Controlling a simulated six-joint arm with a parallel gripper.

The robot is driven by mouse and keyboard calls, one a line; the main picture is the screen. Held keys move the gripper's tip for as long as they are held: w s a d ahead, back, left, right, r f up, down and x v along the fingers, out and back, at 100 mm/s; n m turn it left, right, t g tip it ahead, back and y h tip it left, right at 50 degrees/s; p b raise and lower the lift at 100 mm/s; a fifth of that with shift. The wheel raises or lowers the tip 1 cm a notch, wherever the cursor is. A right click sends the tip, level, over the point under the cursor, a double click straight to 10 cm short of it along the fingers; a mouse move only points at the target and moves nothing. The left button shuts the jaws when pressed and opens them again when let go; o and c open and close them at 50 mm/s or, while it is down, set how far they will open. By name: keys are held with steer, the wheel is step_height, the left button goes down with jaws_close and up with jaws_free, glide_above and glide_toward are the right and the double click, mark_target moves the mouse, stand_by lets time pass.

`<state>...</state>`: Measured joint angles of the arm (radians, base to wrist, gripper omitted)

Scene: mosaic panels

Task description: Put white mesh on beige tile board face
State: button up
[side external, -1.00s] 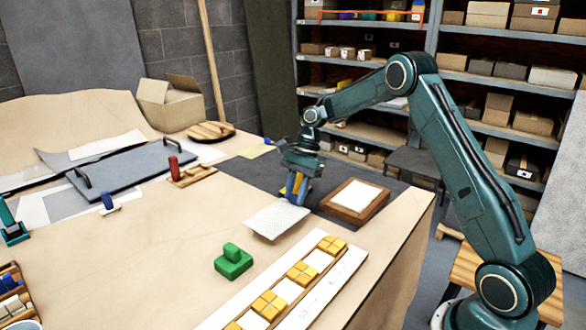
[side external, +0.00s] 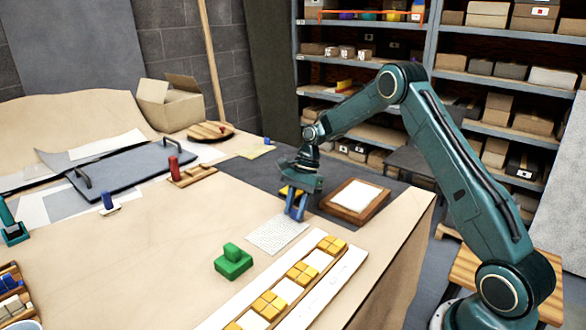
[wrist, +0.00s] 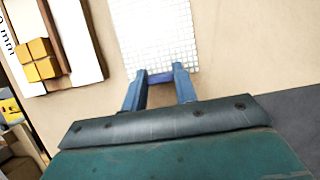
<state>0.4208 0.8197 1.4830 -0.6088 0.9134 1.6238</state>
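The white mesh (side external: 277,235) is a thin gridded sheet, low over or on the bare tan tabletop; a gap beneath it cannot be told. It also shows in the wrist view (wrist: 155,35), where its near edge meets my fingertips. My gripper (side external: 296,212) points down at the mesh's right end. In the wrist view, its blue fingers (wrist: 158,78) stand apart with a blue bar between their tips at the mesh edge, and seem shut on it. A wood-framed board with a pale face (side external: 357,196) lies on the dark mat; whether it is the beige tile board is unclear.
A long white strip with yellow tiles (side external: 302,272) lies in front of the mesh. A small yellow item (side external: 290,191) lies behind my gripper. Bare tabletop is free at left centre.

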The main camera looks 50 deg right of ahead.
steer(key=o, duration=0.4)
steer(key=v, duration=1.3)
steer(key=shift+r, duration=0.25)
steer(key=shift+d, duration=0.15)
steer(key=shift+r, duration=0.1)
stand_by(0.5)
